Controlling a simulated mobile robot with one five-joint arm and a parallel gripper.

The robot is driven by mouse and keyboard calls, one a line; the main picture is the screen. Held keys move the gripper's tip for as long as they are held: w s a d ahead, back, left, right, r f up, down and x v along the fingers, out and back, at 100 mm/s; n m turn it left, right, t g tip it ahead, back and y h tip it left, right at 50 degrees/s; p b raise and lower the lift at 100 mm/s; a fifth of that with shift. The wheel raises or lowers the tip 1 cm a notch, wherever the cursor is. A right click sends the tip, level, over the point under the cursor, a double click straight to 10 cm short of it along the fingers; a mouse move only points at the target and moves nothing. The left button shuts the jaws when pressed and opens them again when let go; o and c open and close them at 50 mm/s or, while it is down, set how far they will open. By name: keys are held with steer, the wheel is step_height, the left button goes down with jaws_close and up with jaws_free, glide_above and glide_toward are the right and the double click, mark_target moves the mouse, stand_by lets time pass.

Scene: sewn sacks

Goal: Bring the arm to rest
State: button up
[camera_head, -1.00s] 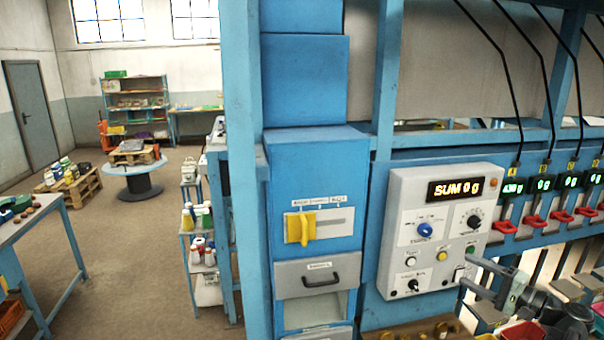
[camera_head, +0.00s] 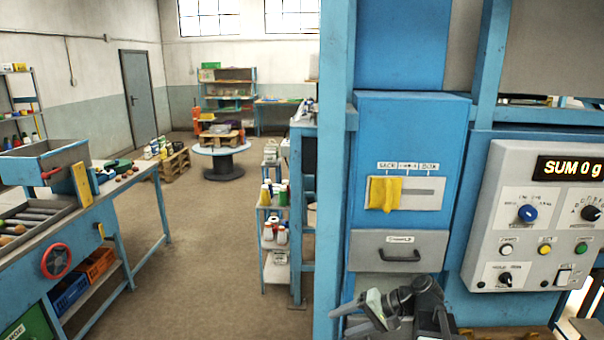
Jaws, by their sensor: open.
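My gripper (camera_head: 362,311) is at the bottom of the head view, in front of the blue cabinet (camera_head: 405,240). Its grey jaws point to the left and stand open, with nothing seen between them. My dark arm is folded close behind it at the bottom edge. The gripper covers the part of the cabinet below the grey drawer (camera_head: 398,252). I cannot tell whether it touches the cabinet.
A control panel (camera_head: 545,215) reading "SUM 0 g" stands at right. A yellow slider (camera_head: 384,194) sits on the cabinet. A shelf of bottles (camera_head: 272,238) stands left of the blue post. A workbench (camera_head: 75,215) is at left. Open floor (camera_head: 200,250) lies between.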

steer(key=s+a+f+n+g+h+b, duration=0.2)
steer(key=s+a+f+h, duration=0.3)
steer(key=f, duration=0.4)
steer(key=s+d+f+h, duration=0.2)
steer(key=d+h, duration=0.3)
steer(key=d, duration=0.4)
steer(key=shift+f+n+g, duration=0.3)
steer(key=shift+f+n, duration=0.1)
steer(key=shift+f, duration=0.5)
